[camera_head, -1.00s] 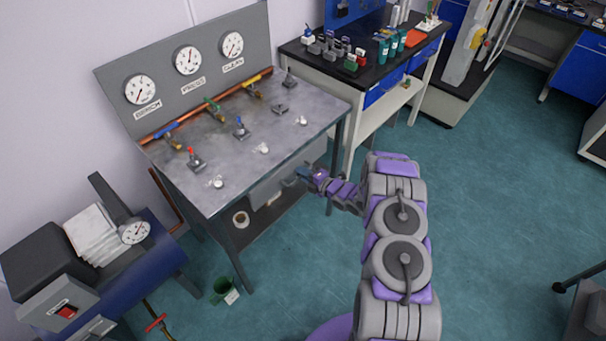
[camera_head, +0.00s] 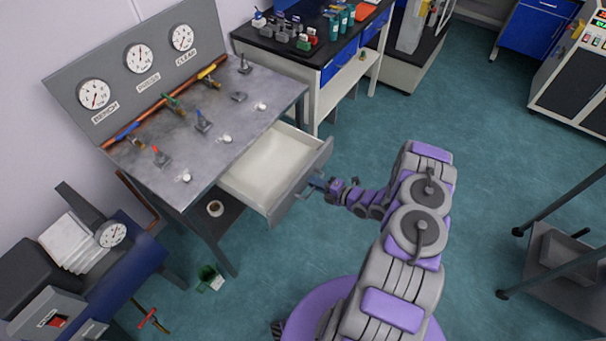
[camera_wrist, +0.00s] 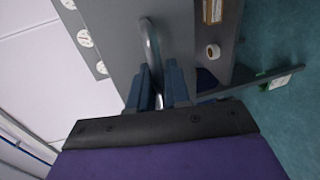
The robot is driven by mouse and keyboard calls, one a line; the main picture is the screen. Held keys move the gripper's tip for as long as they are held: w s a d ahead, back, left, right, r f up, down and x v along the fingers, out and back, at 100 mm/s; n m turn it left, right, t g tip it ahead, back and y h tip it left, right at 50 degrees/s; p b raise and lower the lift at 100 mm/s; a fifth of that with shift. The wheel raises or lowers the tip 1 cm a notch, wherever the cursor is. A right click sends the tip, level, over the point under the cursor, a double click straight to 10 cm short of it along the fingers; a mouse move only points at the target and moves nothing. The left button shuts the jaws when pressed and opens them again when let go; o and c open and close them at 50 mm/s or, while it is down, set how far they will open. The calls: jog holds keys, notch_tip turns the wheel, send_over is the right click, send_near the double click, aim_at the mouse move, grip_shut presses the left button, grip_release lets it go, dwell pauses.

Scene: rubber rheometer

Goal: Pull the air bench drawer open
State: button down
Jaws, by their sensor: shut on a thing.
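The air bench (camera_head: 205,130) is a grey metal table with a back panel of three gauges. Its drawer (camera_head: 268,166) stands well out from under the top on the right side, and its pale inside shows empty. My gripper (camera_head: 311,186) is at the drawer's grey front. In the wrist view my gripper (camera_wrist: 161,88) is shut on the curved metal drawer handle (camera_wrist: 149,40), with one finger on each side of it. The handle is mostly hidden by my gripper in the head view.
A tape roll (camera_head: 215,208) is on the lower shelf. A blue tank (camera_head: 125,265) is at left, a second bench (camera_head: 300,50) behind. A cart (camera_head: 560,255) stands right; floor between is clear.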

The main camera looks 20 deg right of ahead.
jog(key=shift+s+d+f, duration=0.2)
jog(key=shift+s+d, duration=0.35)
jog(key=shift+s, duration=0.35)
jog(key=c, duration=1.2)
grip_release()
jog(key=shift+w, duration=0.1)
jog(key=shift+c, duration=0.2)
jog(key=shift+d+r, duration=0.1)
jog(key=p+v, duration=0.2)
jog(key=v, duration=1.5)
